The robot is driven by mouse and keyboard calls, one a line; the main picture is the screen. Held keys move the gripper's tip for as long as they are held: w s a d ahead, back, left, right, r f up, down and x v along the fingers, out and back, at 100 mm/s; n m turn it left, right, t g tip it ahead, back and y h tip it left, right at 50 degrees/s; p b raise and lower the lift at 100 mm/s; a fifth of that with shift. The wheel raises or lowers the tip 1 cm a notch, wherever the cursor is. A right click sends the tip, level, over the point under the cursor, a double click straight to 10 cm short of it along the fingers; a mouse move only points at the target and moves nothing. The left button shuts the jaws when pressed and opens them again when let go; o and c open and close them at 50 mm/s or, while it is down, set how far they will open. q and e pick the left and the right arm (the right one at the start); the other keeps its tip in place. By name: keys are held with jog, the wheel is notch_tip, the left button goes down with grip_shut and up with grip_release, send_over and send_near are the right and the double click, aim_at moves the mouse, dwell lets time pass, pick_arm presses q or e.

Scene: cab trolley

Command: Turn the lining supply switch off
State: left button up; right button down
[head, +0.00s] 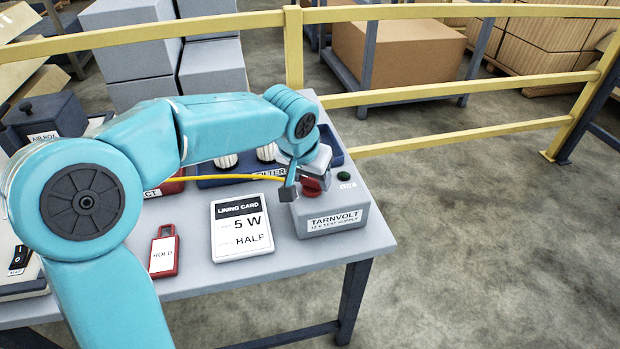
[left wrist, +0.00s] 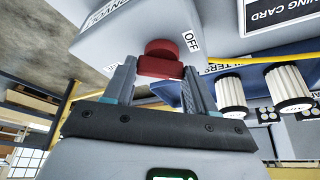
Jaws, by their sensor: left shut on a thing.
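The grey supply box (head: 352,211), labelled TARNVOLT 12 V TEST SUPPLY, stands at the right end of the table. Its red rotary switch (head: 312,184) is partly hidden by my gripper in the head view. My left gripper (head: 301,186) is at the switch from above. In the left wrist view the red switch (left wrist: 161,50) sits between the fingers of the left gripper (left wrist: 160,72), which is shut on its bar. An OFF label (left wrist: 190,41) is beside the switch. I cannot tell which mark the switch points to. A dark green lamp (head: 343,176) is on the box. My right gripper is not in view.
A lining card (head: 241,226) reading 5 W and HALF lies left of the box, with a red HOLD tag (head: 163,252) beside it. A yellow cable (head: 225,177) runs to the box. A blue filter tray (head: 333,146) is behind. A yellow railing (head: 450,92) stands beyond.

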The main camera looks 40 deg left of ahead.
pick_arm(q)
jog(key=n, duration=0.1)
jog(key=n+y+b, duration=0.1)
jog(key=n, duration=0.1)
jog(key=shift+d+f+n+g, duration=0.1)
jog(key=shift+d+n+g, duration=0.1)
jog(key=shift+n+g, duration=0.1)
jog(key=shift+w+n+g+y+b, duration=0.1)
jog(key=shift+n+g+y+b, duration=0.55)
jog(key=shift+n, duration=1.65)
jog(key=o, duration=1)
jog(key=shift+o, duration=0.2)
jog(key=p+v, duration=0.3)
jog(key=v, duration=1.3)
jog(key=shift+d+p, duration=0.3)
jog(key=shift+p, duration=0.05)
jog(key=shift+s, duration=0.25)
